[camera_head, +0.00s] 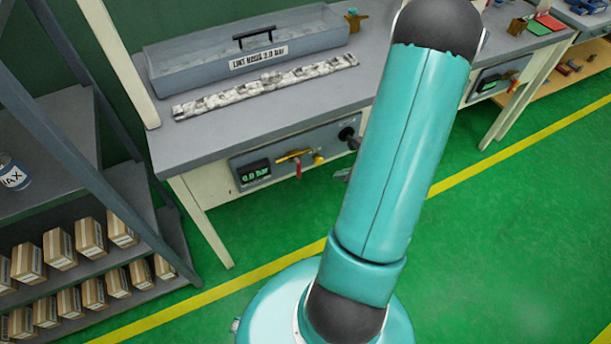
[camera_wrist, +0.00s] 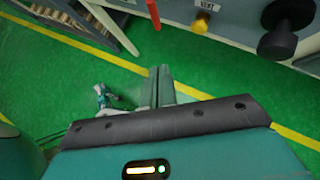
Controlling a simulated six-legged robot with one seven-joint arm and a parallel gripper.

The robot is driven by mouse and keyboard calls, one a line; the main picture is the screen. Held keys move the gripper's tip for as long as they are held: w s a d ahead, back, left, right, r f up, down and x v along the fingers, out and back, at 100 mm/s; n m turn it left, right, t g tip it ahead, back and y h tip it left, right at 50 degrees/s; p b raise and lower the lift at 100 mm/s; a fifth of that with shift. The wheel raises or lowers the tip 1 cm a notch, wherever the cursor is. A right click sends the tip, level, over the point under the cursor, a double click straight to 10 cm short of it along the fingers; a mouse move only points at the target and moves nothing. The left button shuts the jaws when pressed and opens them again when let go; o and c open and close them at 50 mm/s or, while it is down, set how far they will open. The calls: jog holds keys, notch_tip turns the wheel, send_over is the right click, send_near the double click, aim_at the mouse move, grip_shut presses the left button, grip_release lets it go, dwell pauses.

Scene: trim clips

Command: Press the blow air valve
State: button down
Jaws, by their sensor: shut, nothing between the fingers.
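A control panel (camera_head: 240,166) is set in the front of the workbench. It carries a display (camera_head: 255,172) reading "0.0 bar", a brass valve with a red lever (camera_head: 298,170), a yellow knob (camera_head: 318,158) and a black knob (camera_head: 347,134). I cannot tell which is the blow air valve. In the wrist view the red lever (camera_wrist: 153,15), the yellow knob (camera_wrist: 201,24) with a small label above it, and the black knob (camera_wrist: 287,25) line the top edge. My gripper (camera_wrist: 160,72) is shut and empty, apart from all of them. In the head view my arm hides the panel's right side.
A grey lidded box (camera_head: 245,52) and a mottled strip (camera_head: 265,87) lie on the workbench (camera_head: 190,143). Shelves (camera_head: 130,185) with cartons stand at left. Another bench with a second panel (camera_head: 495,80) stands at upper right. Green floor (camera_head: 510,220) is clear in front.

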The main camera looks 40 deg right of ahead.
send_near(299, 176)
jog(key=shift+d+x, duration=0.2)
jog(key=shift+x, duration=1.15)
jog(key=shift+d+x, duration=0.2)
jog(key=shift+x, duration=1.15)
jog(key=shift+w+a+f+m+t+y, duration=0.1)
jog(key=shift+a+f+m+t+y, duration=0.15)
jog(key=shift+y, duration=0.45)
jog(key=a+m+t+y, duration=0.1)
jog(key=m+t+y, duration=0.1)
jog(key=a+m+t+y, duration=0.1)
jog(key=m+t+y, duration=0.1)
jog(key=t+y, duration=0.1)
jog(key=w+a+m+t+y, duration=0.1)
jog(key=m+t+y, duration=0.1)
jog(key=m+y, duration=0.1)
jog(key=shift+w+a+r+t, duration=0.1)
jog(key=shift+a+r+t, duration=0.1)
jog(key=shift+a+t, duration=0.1)
